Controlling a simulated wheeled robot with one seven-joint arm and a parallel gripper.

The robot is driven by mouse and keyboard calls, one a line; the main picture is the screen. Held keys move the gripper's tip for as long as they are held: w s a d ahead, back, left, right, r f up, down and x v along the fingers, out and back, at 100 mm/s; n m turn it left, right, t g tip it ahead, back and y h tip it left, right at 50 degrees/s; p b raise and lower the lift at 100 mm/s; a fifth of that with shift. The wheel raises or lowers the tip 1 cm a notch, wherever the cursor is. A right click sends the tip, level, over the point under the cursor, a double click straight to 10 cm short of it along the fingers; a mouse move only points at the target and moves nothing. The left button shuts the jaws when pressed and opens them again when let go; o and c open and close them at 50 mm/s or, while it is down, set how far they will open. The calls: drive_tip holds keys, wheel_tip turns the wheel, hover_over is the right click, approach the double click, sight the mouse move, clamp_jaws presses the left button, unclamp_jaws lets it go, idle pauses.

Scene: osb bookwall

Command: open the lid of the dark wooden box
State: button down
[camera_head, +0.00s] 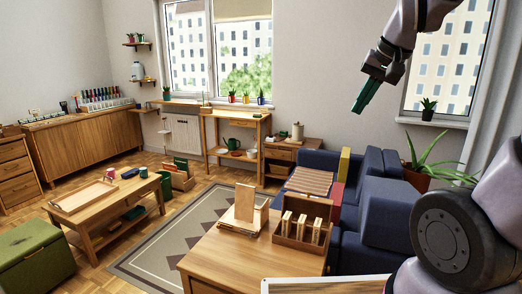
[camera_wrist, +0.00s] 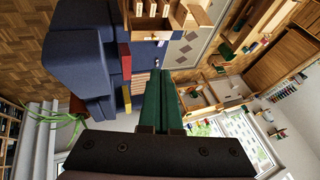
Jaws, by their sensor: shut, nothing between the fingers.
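A brown wooden box (camera_head: 290,242) stands on the near wooden table, with several pale wooden blocks upright in it. A darker brown panel (camera_head: 310,203) rises at its back and looks like a raised lid, though I cannot be sure. The box also shows at the top of the wrist view (camera_wrist: 155,33), upside down. My gripper (camera_head: 359,108) is high in the air near the window, above and to the right of the box and well apart from it. Its green fingers are shut and empty; they also show in the wrist view (camera_wrist: 161,75).
The near table (camera_head: 240,262) also holds a pale wooden stand (camera_head: 244,203) just left of the box. A blue sofa (camera_head: 390,212) is behind and right of it. A potted plant (camera_head: 430,172) stands by the window. The air around my gripper is clear.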

drive_tip(key=s+r+t, duration=0.1)
drive_tip(key=s+r, duration=0.1)
drive_tip(key=s, duration=0.6)
drive_tip(key=shift+d+r, duration=0.4)
drive_tip(key=c, duration=1.2)
unclamp_jaws()
drive_tip(key=shift+s, duration=0.3)
drive_tip(key=o, duration=0.5)
drive_tip(key=shift+w, duration=0.2)
drive_tip(key=w+a+f+g, duration=0.15)
drive_tip(key=w+f, duration=0.25)
drive_tip(key=w, duration=0.6)
drive_tip(key=w+a+f+g, duration=0.1)
drive_tip(key=w+f+g, duration=0.15)
drive_tip(key=w, duration=0.65)
drive_tip(key=w+a+f+g+h, duration=0.1)
drive_tip(key=w+a+f, duration=0.1)
drive_tip(key=w+f, duration=0.7)
drive_tip(key=w+a+f+g+h, duration=0.15)
drive_tip(key=w+f, duration=0.35)
drive_tip(key=f, duration=0.8)
wheel_tip(320, 180, down, 12)
drive_tip(key=shift+w+r, duration=0.1)
drive_tip(key=shift+r, duration=0.05)
